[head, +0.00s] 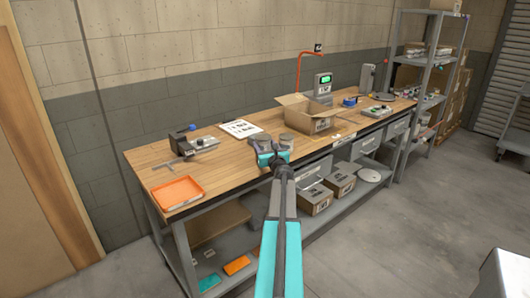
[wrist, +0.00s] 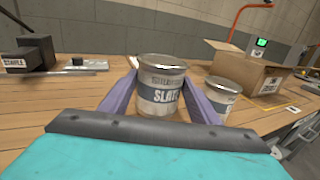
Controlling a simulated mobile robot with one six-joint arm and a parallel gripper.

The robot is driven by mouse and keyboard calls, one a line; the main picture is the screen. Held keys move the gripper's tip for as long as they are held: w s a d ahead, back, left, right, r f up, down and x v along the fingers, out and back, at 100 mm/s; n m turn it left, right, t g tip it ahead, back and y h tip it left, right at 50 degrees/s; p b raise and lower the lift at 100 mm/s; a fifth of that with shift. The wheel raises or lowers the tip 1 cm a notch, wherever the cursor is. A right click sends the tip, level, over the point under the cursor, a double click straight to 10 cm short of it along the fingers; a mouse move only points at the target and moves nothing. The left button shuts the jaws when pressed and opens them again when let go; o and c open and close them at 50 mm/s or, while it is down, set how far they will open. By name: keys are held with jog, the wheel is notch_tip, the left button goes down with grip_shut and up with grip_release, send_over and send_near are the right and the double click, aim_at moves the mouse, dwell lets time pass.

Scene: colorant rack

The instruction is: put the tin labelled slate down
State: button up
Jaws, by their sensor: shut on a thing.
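The tin labelled slate (wrist: 160,88) is a silvery tin with a grey label. It stands upright between the fingers of my gripper (wrist: 163,100), which is shut on it. In the head view my gripper (head: 271,153) is at the front edge of the wooden workbench (head: 150,157), with the slate tin (head: 264,146) in it. I cannot tell whether the tin's base touches the bench top. A second similar tin (wrist: 221,97) stands just to the right, apart from my right finger; it also shows in the head view (head: 287,139). Its label is partly hidden.
An open cardboard box (head: 310,118) stands right of the tins. An orange tray (head: 178,191) lies at the bench's left end. A clipboard (head: 240,128) and a dark device (head: 183,140) lie further back. Bare wood lies left of my gripper.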

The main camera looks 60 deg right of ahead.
jog(key=shift+d, duration=0.15)
jog(key=shift+w+d, duration=0.35)
jog(key=shift+d, duration=0.05)
jog(key=shift+a+f, duration=0.15)
jog(key=shift+f, duration=1.65)
jog(key=shift+f, duration=0.15)
jog(key=o, duration=1.1)
jog(key=shift+r, duration=0.2)
jog(key=shift+b+v, duration=0.8)
jog(key=shift+v, duration=5.25)
jog(key=shift+s+f, duration=0.1)
jog(key=shift+s, duration=0.05)
